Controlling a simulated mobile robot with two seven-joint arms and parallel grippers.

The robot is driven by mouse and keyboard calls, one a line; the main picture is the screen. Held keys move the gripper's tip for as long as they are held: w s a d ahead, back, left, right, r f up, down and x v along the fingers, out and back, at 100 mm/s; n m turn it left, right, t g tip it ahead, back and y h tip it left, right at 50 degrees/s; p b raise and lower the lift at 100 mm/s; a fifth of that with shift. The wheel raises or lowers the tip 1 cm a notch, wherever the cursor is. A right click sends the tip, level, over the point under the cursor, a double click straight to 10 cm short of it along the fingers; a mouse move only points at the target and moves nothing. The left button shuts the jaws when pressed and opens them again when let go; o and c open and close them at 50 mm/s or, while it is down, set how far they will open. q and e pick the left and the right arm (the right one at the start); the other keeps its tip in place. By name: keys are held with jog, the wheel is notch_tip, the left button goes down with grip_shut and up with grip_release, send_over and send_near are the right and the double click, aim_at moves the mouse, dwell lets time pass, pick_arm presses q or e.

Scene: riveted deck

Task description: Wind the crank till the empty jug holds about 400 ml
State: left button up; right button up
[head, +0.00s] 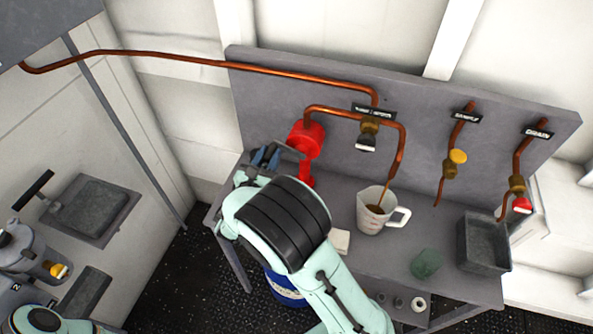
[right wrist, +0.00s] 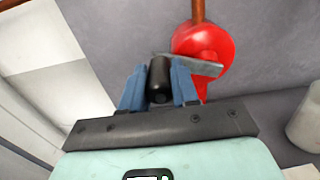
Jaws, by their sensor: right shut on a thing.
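A red crank pump (head: 307,140) is fixed to the grey back panel and also shows in the right wrist view (right wrist: 203,48). My right gripper (head: 265,157) is shut on the black crank handle (right wrist: 159,77), with a blue finger on each side of it. A grey crank arm (right wrist: 198,65) joins the handle to the pump. The white jug (head: 368,221) stands upright on the bench under the copper spout (head: 398,160). A thin brown stream falls from the spout into it, and brown liquid shows inside. The jug's level marks are too small to read. My left gripper is out of view.
Taps labelled on the panel include a yellow-knobbed one (head: 457,157) and a red-knobbed one (head: 521,205). A grey tray (head: 484,262), a green cup (head: 425,263) and a pale square pad (head: 340,241) are on the bench. A blue drum (head: 288,290) stands below.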

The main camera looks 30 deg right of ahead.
jog(key=shift+s+d+r, duration=2.25)
jog(key=shift+s+d, duration=0.15)
jog(key=shift+s, duration=0.4)
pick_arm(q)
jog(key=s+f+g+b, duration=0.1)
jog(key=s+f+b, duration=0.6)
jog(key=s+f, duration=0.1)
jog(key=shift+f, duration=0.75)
pick_arm(e)
jog(key=s+d+f, duration=0.3)
jog(key=s+f, duration=0.1)
jog(key=f, duration=0.6)
jog(key=shift+f, duration=0.25)
jog(key=shift+d, duration=0.2)
jog(key=o, duration=1.7)
